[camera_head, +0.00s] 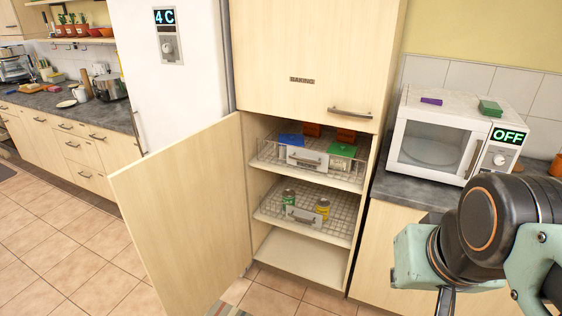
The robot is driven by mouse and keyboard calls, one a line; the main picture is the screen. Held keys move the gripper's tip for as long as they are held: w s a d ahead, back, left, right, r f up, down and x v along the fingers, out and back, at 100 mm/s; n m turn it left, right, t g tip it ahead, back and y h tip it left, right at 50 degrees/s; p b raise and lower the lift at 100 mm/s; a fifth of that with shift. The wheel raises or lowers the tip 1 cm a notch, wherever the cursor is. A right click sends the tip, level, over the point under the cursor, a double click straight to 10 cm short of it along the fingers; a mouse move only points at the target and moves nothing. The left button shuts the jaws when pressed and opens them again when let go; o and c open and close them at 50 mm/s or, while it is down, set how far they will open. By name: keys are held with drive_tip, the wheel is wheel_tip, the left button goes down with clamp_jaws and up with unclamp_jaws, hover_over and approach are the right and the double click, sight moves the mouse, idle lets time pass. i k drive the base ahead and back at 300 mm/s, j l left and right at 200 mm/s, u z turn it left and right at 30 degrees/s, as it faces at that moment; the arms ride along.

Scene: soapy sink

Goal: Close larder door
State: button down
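The larder door (185,215) is a pale wooden panel, standing wide open. It is hinged on the left side of the larder cabinet and swings out toward me and to the left. The open larder (300,262) shows wire baskets with boxes and cans, and a bare bottom shelf. My arm is at the lower right, in front of the counter and apart from the door. Part of my gripper (445,302) shows at the bottom edge, pointing down; its fingertips are cut off by the frame, so whether it is open cannot be seen.
A closed upper door labelled BAKING (302,80) is above the larder. A white microwave (435,140) reading OFF stands on the counter right of it. A white fridge (180,90) is behind the open door. Tiled floor (60,240) is clear at left.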

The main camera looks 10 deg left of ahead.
sight(183, 205)
drive_tip(key=z, duration=0.35)
drive_tip(key=j+z, duration=0.15)
drive_tip(key=z, duration=0.55)
drive_tip(key=k+j, duration=0.1)
drive_tip(key=j, duration=0.5)
drive_tip(key=k+j, duration=0.1)
drive_tip(key=j, duration=0.45)
drive_tip(key=k+j, duration=0.1)
drive_tip(key=j, duration=0.5)
drive_tip(key=k+j, duration=0.1)
drive_tip(key=j, duration=0.45)
drive_tip(key=k+j, duration=0.1)
drive_tip(key=j, duration=0.5)
drive_tip(key=k+j, duration=0.1)
drive_tip(key=j, duration=0.45)
drive_tip(key=k+j, duration=0.1)
drive_tip(key=j, duration=0.5)
drive_tip(key=k+j, duration=0.1)
drive_tip(key=j, duration=0.45)
drive_tip(key=k+j+u, duration=0.25)
drive_tip(key=u, duration=0.3)
